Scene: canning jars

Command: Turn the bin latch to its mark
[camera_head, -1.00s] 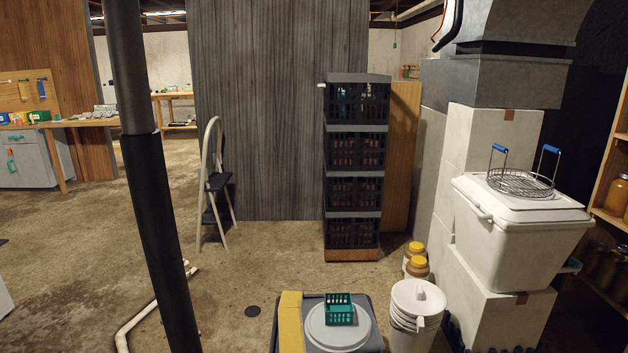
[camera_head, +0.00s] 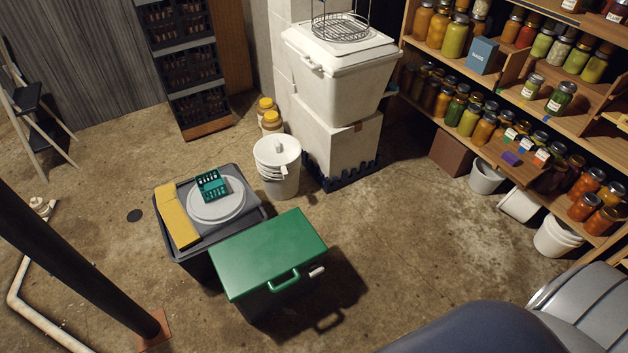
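A green bin (camera_head: 265,252) with a flat closed lid stands on the floor at the lower middle. A green loop handle (camera_head: 284,281) is on its front side. A small pale lever (camera_head: 317,272), which looks like the latch, sticks out near the bin's front right corner. It points to the right and slightly up. No mark can be made out beside it at this size. Neither of my grippers is in view.
A dark tote (camera_head: 172,238) with a yellow block (camera_head: 178,218) and teal basket (camera_head: 211,185) stands behind the bin. A white bucket (camera_head: 279,172) and white cooler (camera_head: 337,72) are further back. Jar shelves (camera_head: 520,165) line the right. Floor right of the bin is clear.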

